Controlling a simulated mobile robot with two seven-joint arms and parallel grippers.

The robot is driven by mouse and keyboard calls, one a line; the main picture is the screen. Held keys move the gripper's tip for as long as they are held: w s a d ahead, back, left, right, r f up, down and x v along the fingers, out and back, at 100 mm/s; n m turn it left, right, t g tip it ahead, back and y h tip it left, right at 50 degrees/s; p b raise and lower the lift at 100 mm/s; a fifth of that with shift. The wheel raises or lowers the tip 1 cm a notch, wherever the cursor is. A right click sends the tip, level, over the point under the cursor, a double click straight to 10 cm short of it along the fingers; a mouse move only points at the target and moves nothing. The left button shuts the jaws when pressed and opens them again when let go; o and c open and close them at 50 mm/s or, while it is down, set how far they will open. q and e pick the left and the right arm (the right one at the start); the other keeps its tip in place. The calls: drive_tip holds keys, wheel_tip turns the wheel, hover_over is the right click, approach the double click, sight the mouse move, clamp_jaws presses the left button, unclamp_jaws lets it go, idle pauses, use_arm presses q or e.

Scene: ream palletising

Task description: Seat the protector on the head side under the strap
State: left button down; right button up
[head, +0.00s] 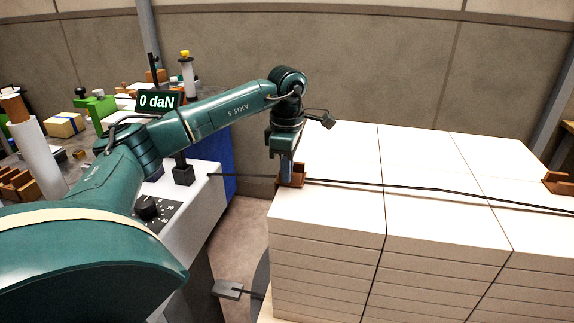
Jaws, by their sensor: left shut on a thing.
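My left gripper (286,170) reaches down at the near-left top edge of the ream stack (328,212). It is shut on a brown corner protector (299,174), which is at that edge. The black strap (420,189) runs from the machine on the left, past this protector, and across the stack top to the right. The gripper hides part of the protector, so I cannot tell whether the strap lies over it or whether it sits flush. A second brown protector (556,183) is on the far right of the stack, by the strap. My right gripper is out of view.
The white strapping machine (190,205) with a dial (147,208) stands left of the stack. Its display (157,101) reads 0 daN. A cluttered bench with a yellowish box (64,125) is at far left. A floor gap separates machine and stack.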

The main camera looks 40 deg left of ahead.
use_arm(q)
drive_tip(key=shift+f, duration=0.15)
drive_tip(key=c, duration=1.4)
unclamp_jaws()
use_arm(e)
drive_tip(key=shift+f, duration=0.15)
use_arm(q)
wheel_tip(320, 180, up, 13)
drive_tip(key=p, duration=0.2)
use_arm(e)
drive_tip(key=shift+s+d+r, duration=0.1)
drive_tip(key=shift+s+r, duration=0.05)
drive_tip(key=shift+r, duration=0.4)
